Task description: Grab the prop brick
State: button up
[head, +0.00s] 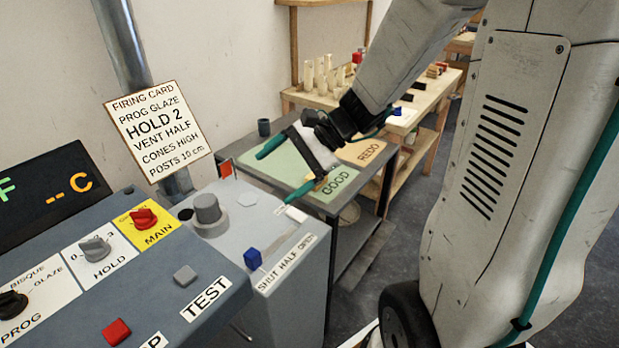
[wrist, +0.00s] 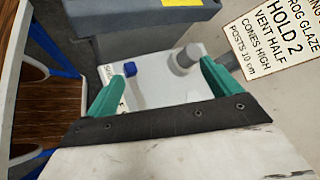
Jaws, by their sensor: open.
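I cannot surely pick out the prop brick in either view. A small tan piece (head: 322,183) shows beside one fingertip in the head view, partly hidden; I cannot tell what it is. In the wrist view my gripper (wrist: 160,85) frames the kiln top, with a blue knob (wrist: 130,68) and a grey round plug (wrist: 185,60) beyond the fingers.
A control panel (head: 120,265) with knobs and buttons stands at the left, with a firing card (head: 158,130) above it. A cart with GOOD (head: 335,184) and REDO (head: 370,150) areas stands behind. A wooden bench (head: 425,110) holds several small items.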

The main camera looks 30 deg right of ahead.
jog(key=w+d+f+m+t+h, duration=0.1)
jog(key=w+d+f+m+t, duration=0.2)
jog(key=d+f+m, duration=0.2)
jog(key=w+d+f+m+t+h, duration=0.2)
jog(key=d+f+m, duration=0.3)
jog(key=d, duration=0.4)
jog(key=w+d+f+m+t+h, duration=0.2)
jog(key=w+d+f+m+t, duration=0.2)
jog(key=w+d+f+m, duration=0.1)
jog(key=shift+d+f+m, duration=0.3)
jog(key=shift+d+m, duration=0.25)
jog(key=shift+d, duration=0.15)
jog(key=shift+d+f+m, duration=0.3)
jog(key=shift+d+m, duration=0.25)
jog(key=shift+d, duration=0.15)
jog(key=shift+w+f+m+h, duration=0.3)
jog(key=shift+w+f, duration=0.5)
jog(key=shift+w, duration=0.05)
jog(key=x, duration=0.5)
jog(key=shift+w+a+f, duration=0.1)
jog(key=shift+w+f, duration=0.2)
jog(key=c, duration=1.1)
